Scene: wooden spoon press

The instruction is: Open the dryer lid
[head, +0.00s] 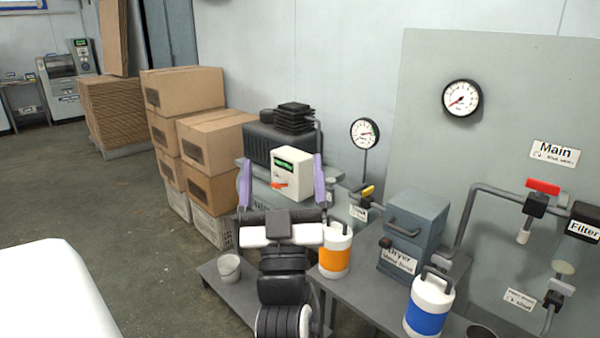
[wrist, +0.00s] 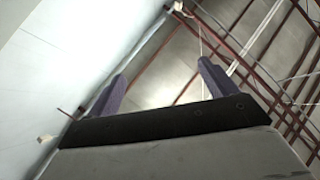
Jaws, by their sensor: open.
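The dryer (head: 401,262) is a grey-blue box labelled "Dryer" on the grey table, right of centre in the head view. Its lid (head: 416,214) is closed on top and carries a dark bar handle (head: 404,230) on its front. My gripper (head: 281,160) is left of the dryer and apart from it, its purple fingers pointing up and spread wide. A white box lies between the fingers in the picture, seemingly behind them. The wrist view shows my gripper (wrist: 163,75) open and empty against the wall and ceiling.
An orange-banded jug (head: 335,252) stands left of the dryer, close to my arm. A blue-banded jug (head: 429,305) stands at its front right. Pipes with a red valve handle (head: 543,186) run along the right panel. Cardboard boxes (head: 185,90) are stacked at left; floor there is open.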

